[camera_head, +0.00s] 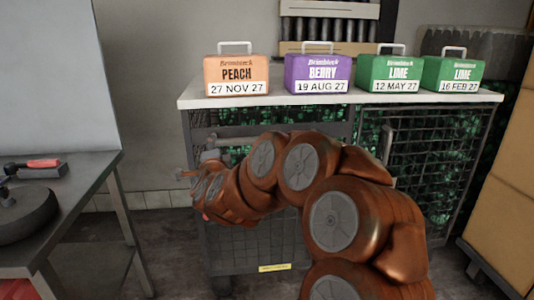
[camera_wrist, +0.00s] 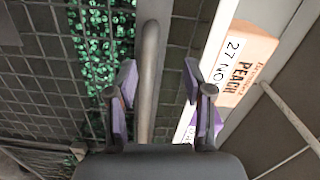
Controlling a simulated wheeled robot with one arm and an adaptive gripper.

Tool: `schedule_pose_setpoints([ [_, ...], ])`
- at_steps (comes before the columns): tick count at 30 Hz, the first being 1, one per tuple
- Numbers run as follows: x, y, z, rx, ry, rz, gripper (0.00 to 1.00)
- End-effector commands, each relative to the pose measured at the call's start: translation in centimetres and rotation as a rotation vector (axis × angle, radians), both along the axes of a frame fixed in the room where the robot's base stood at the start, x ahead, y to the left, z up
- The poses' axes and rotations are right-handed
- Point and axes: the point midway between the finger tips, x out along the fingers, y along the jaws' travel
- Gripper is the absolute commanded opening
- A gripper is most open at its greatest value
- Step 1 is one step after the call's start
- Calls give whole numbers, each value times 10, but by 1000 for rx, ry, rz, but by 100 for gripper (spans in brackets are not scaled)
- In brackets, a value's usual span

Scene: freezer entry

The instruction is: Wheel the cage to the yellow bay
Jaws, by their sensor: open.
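A dark wire-mesh cage (camera_head: 255,245) stands ahead, with a yellow label low on its front and green patterned contents behind mesh. In the wrist view its mesh (camera_wrist: 88,55) fills the left side. A grey handle bar (camera_wrist: 149,60) stands out from it and runs between the open fingers of my gripper (camera_wrist: 158,85), which have purple pads. I cannot tell whether the pads touch the bar. In the head view my gripper (camera_head: 190,178) is at the cage's left front, and my arm hides much of the cage. No yellow bay shows.
A white top (camera_head: 345,98) over the mesh carries orange, purple and two green labelled boxes. A dark table (camera_head: 85,170) with a red-handled tool stands left. Stacked tan boxes (camera_head: 510,160) stand right. Some floor shows between the table and the cage.

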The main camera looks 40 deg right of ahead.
Motion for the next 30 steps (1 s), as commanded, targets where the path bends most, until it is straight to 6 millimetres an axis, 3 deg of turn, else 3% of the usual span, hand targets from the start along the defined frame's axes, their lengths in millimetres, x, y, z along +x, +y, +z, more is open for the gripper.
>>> schedule_pose_setpoints([
  [1,-7,-23,-16,15,-46,-73,52],
  [3,-19,-52,-20,24,-118,-170,52],
  [9,-53,-105,-29,27,-258,-363,52],
  [17,-65,-124,-29,20,-307,-429,52],
  [30,-44,-161,-21,19,-307,-427,52],
])
